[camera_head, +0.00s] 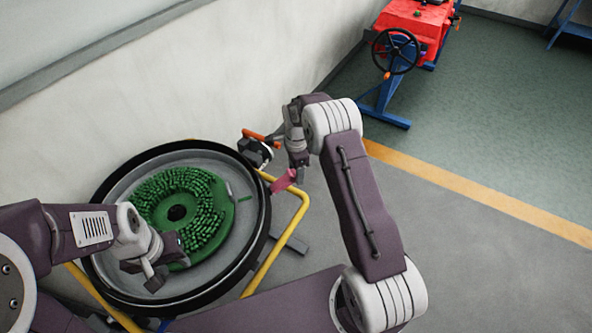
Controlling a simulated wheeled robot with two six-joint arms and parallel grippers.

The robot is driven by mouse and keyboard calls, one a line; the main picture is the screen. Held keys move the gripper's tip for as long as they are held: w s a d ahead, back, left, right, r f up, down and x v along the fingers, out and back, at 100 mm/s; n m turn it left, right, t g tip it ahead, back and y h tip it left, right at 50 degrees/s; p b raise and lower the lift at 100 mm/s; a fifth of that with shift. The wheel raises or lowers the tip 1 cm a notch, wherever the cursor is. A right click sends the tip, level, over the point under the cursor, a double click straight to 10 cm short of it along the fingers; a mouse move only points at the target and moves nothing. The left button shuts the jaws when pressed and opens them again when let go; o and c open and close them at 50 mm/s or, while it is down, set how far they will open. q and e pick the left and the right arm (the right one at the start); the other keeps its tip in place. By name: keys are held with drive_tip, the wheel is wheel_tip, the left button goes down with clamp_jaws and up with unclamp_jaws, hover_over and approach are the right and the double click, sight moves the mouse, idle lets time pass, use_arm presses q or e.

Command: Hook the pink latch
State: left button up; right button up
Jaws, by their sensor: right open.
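The pink latch (284,181) is a small tilted piece at the right rim of the round black-rimmed tank (262,220), beside the yellow tube frame (303,205). My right gripper (298,172) is open and points down just right of and above the latch. I cannot tell whether it touches the latch. My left gripper (150,279) is over the lower left part of the tank, well away from the latch. The state of its fingers is too unclear to tell. Whatever the latch hooks onto is not clearly visible.
A green bristled brush disc (228,212) lies inside the tank. An orange-handled black part (256,150) sits at the upper right rim. A pale wall (200,80) stands close behind. A red machine with a black handwheel (396,52) stands at the back.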

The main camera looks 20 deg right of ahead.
clamp_jaws()
drive_tip(key=shift+w, duration=0.1)
idle(1.2)
